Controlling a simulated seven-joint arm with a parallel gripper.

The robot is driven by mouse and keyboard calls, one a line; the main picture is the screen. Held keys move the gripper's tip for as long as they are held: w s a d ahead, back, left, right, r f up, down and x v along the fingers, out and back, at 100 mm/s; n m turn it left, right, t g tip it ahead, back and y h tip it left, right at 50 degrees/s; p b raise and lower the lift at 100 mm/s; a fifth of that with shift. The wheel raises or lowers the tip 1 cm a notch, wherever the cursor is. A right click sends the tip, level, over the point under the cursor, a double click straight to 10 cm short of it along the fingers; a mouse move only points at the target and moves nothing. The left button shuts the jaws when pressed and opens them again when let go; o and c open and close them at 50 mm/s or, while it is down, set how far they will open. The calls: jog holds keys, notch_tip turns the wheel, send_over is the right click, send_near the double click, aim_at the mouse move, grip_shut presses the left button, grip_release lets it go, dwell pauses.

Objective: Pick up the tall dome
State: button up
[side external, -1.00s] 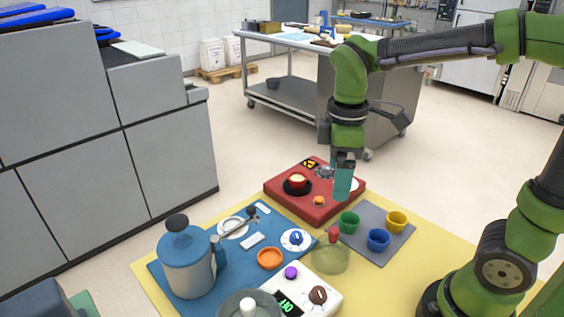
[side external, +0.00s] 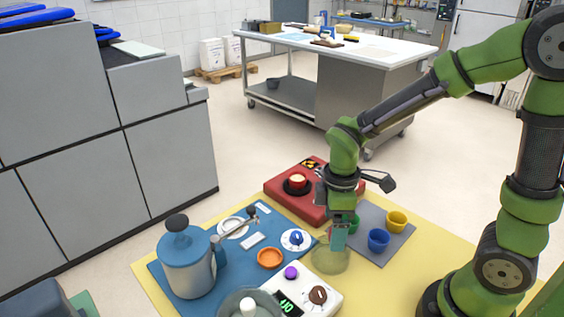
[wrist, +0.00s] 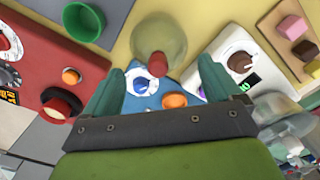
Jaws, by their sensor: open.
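A clear, see-through dome (side external: 330,262) stands on the yellow mat at the front. In the wrist view the dome (wrist: 170,28) is at the top middle, with a red knob (wrist: 155,64) towards my fingers. My gripper (side external: 338,246) points down just above the dome and hides its knob in the side view. In the wrist view my gripper (wrist: 167,78) is open, with the knob between and beyond its fingertips; contact is not visible. A second clear dome with a white knob (side external: 248,306) is at the bottom edge. I cannot tell which dome is taller.
A white device (side external: 304,290) stands close in front of the dome. A blue board (side external: 215,262) with a blue-grey pot (side external: 187,265) is to the left. A red unit (side external: 283,205) is behind. A grey mat with yellow (side external: 397,221) and blue (side external: 378,240) cups lies to the right.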

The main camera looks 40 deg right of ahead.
notch_tip(320, 180, down, 4)
jog(key=shift+d+r, duration=0.1)
jog(key=shift+r, duration=0.1)
jog(key=c, duration=1)
jog(key=shift+r, duration=0.15)
